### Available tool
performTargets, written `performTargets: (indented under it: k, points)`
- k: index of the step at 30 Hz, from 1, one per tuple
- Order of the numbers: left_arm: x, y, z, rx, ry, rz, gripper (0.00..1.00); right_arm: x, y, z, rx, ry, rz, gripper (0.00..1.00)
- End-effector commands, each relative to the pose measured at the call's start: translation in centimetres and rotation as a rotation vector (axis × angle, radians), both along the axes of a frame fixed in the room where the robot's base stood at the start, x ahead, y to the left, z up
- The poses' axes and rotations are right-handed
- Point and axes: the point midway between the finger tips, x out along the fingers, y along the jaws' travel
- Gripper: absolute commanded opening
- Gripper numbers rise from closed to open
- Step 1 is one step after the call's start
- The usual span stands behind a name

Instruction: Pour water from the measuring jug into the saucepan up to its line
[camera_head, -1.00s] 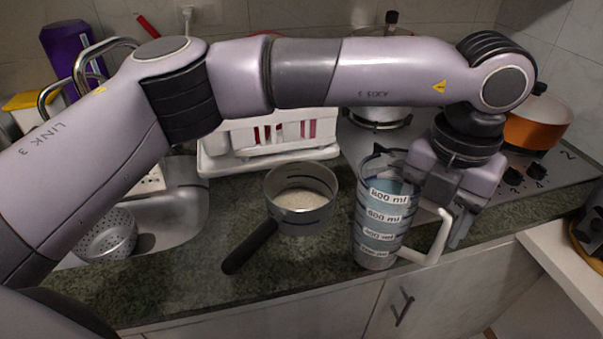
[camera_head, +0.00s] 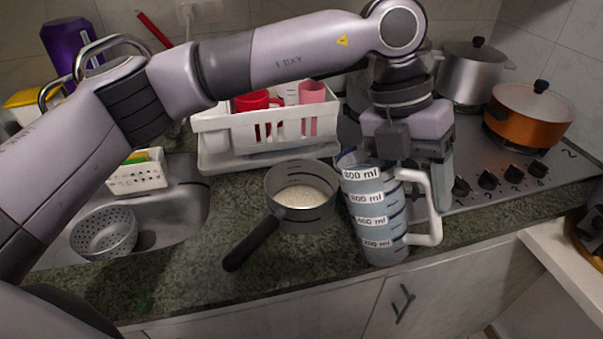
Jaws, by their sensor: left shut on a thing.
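The saucepan (camera_head: 301,210) stands on the green counter, its black handle pointing to the front left. Pale grain lies inside it, and dark lines mark its inner wall. The clear measuring jug (camera_head: 378,225), with white level labels and a white handle (camera_head: 429,212), is close to the right of the saucepan. It leans slightly toward the pan. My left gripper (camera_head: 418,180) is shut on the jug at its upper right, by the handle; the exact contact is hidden. The water level is hard to make out. My right gripper is not in view.
A white dish rack (camera_head: 225,137) with red and pink cups stands behind the saucepan. The sink with a colander (camera_head: 104,233) is at left. The hob at right bears an orange pot (camera_head: 528,118) and a steel pot (camera_head: 470,75). The counter's front edge is close.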

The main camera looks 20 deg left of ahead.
Motion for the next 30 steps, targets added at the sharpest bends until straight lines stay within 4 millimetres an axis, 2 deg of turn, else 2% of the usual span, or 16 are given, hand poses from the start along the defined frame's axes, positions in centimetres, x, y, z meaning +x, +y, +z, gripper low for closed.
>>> performTargets:
  k: [30]
  points:
    - [0.6, 1.6, 0.6, -0.138, 0.048, 0.002, 0.0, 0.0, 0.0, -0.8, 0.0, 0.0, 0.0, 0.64]
